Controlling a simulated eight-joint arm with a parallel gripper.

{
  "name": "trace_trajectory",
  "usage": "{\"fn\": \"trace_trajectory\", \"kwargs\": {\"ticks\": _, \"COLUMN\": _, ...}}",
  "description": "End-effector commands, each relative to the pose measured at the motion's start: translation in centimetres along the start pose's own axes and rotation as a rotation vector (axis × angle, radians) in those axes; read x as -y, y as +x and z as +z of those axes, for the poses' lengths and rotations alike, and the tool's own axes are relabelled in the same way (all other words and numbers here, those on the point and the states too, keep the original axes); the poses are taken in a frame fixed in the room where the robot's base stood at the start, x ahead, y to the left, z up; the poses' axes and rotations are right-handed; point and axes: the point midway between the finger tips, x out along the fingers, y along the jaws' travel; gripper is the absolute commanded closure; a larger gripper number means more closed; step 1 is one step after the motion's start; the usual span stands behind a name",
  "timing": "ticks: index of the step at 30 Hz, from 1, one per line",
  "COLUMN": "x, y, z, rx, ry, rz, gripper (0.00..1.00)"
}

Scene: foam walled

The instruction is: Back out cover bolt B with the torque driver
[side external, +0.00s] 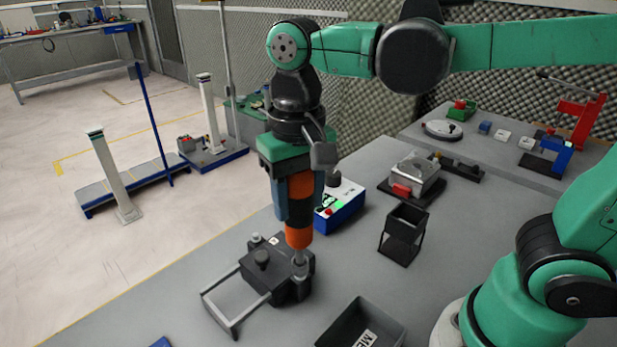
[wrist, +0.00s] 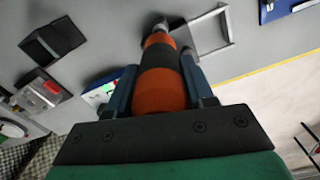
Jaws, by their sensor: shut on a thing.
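My gripper (side external: 300,204) is shut on the torque driver, an orange and black cylinder (side external: 299,237). The driver is upright, with its metal tip pointing down. In the wrist view the driver (wrist: 160,92) sits between the two blue-grey fingers. Below it stands a dark grey block-like unit (side external: 286,288) with a black knob (side external: 261,257) on top. The driver's tip is at the block's right corner, over a silver bolt-like part (side external: 299,269); I cannot tell whether they touch. Another light bolt head (side external: 256,238) shows at the block's back left. No letter marking bolt B is readable.
A U-shaped metal frame (side external: 222,317) extends from the block's front left. A black open tray (side external: 345,325) is at the front, a black open-frame holder (side external: 403,234) to the right. A blue and white box (side external: 341,207) with a red button stands behind the driver.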

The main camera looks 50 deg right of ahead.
Motion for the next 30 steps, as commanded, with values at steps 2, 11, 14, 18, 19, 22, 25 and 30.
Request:
{"fn": "trace_trajectory", "kwargs": {"ticks": 2, "x": 0.0, "y": 0.1, "z": 0.0, "rx": 0.0, "ry": 0.0, "rz": 0.0, "gripper": 1.0}}
{"fn": "trace_trajectory", "kwargs": {"ticks": 11, "x": 0.0, "y": 0.5, "z": 0.0, "rx": 0.0, "ry": 0.0, "rz": 0.0, "gripper": 1.0}}
{"fn": "trace_trajectory", "kwargs": {"ticks": 14, "x": 0.0, "y": 0.7, "z": 0.0, "rx": 0.0, "ry": 0.0, "rz": 0.0, "gripper": 1.0}}
{"fn": "trace_trajectory", "kwargs": {"ticks": 18, "x": 0.0, "y": 0.9, "z": 0.0, "rx": 0.0, "ry": 0.0, "rz": 0.0, "gripper": 1.0}}
{"fn": "trace_trajectory", "kwargs": {"ticks": 19, "x": 0.0, "y": 0.9, "z": 0.0, "rx": 0.0, "ry": 0.0, "rz": 0.0, "gripper": 1.0}}
{"fn": "trace_trajectory", "kwargs": {"ticks": 22, "x": 0.0, "y": 1.1, "z": 0.0, "rx": 0.0, "ry": 0.0, "rz": 0.0, "gripper": 1.0}}
{"fn": "trace_trajectory", "kwargs": {"ticks": 25, "x": 0.0, "y": 1.2, "z": 0.0, "rx": 0.0, "ry": 0.0, "rz": 0.0, "gripper": 1.0}}
{"fn": "trace_trajectory", "kwargs": {"ticks": 30, "x": 0.0, "y": 1.1, "z": 0.0, "rx": 0.0, "ry": 0.0, "rz": 0.0, "gripper": 1.0}}
